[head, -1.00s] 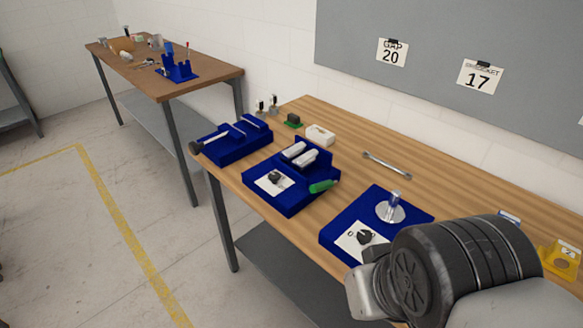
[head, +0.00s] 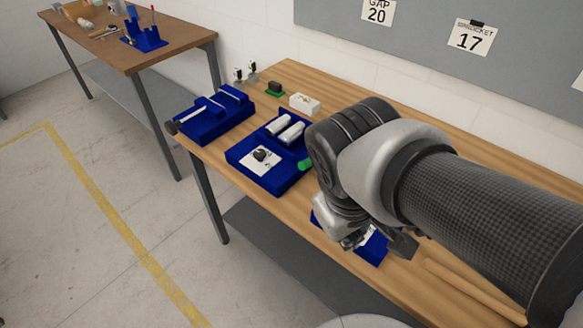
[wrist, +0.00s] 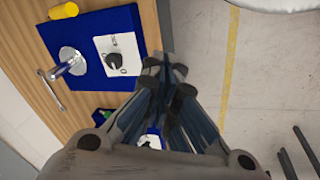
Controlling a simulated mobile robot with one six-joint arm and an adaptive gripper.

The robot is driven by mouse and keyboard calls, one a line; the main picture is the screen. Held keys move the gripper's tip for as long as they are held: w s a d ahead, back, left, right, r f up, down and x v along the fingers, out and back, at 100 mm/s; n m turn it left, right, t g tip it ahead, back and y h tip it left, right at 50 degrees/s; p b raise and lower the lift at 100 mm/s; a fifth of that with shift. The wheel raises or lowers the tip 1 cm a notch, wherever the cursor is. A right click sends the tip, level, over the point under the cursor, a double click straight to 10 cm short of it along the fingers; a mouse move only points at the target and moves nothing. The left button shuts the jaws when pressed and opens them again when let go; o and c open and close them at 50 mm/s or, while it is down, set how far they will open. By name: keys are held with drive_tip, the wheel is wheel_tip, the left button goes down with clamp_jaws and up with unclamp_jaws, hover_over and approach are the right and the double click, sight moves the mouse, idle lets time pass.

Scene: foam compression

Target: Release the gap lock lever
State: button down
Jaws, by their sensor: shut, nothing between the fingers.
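The middle blue fixture (head: 240,155) on the bench carries two pale rollers (head: 284,131) and a white plate (head: 260,159) with a dark knob. A green handle (head: 304,165) sticks out at its right edge, partly behind my arm; I take it for the lever. A bit of green (wrist: 103,115) shows in the wrist view. My gripper (head: 358,240) is shut and empty, to the right of and nearer than that handle, over the right blue fixture (head: 375,250). In the wrist view my gripper (wrist: 165,65) is beside this fixture's black knob (wrist: 113,60), apart from it in the picture.
The right fixture also bears a metal disc with a post (wrist: 70,58). A wrench (wrist: 50,90) lies beside it. Another blue fixture (head: 213,120) stands at the bench's left end. A white block (head: 304,103) lies behind the middle fixture. Open floor (head: 110,240) lies left of the bench.

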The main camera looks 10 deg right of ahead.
sight(295, 192)
drive_tip(key=w+f+n+h+p, duration=0.2)
drive_tip(key=w+n+h+p, duration=0.1)
drive_tip(key=w+n+h, duration=0.3)
drive_tip(key=w+f+n+h+p, duration=0.3)
drive_tip(key=w+n+h, duration=0.1)
drive_tip(key=w+n, duration=0.35)
drive_tip(key=w+a+f+n+t+p, duration=0.1)
drive_tip(key=w+a+f+n+t, duration=0.1)
drive_tip(key=a+f+n+t, duration=0.1)
drive_tip(key=w+a+f+n+t+p, duration=0.1)
drive_tip(key=w+a+f+n+t, duration=0.1)
drive_tip(key=a+f+n, duration=0.1)
drive_tip(key=w+a+f+n+t+h+p, duration=0.1)
drive_tip(key=w+a+f+n+t, duration=0.1)
drive_tip(key=f+n, duration=0.3)
drive_tip(key=shift+w+a+f+n+t, duration=0.1)
drive_tip(key=shift+w+a+n+t, duration=0.1)
drive_tip(key=shift+a+t, duration=0.25)
drive_tip(key=shift+w+a+f+n+t, duration=0.1)
drive_tip(key=shift+a+n+t, duration=0.05)
drive_tip(key=shift+a+t, duration=0.25)
drive_tip(key=b+x, duration=0.1)
drive_tip(key=x, duration=0.9)
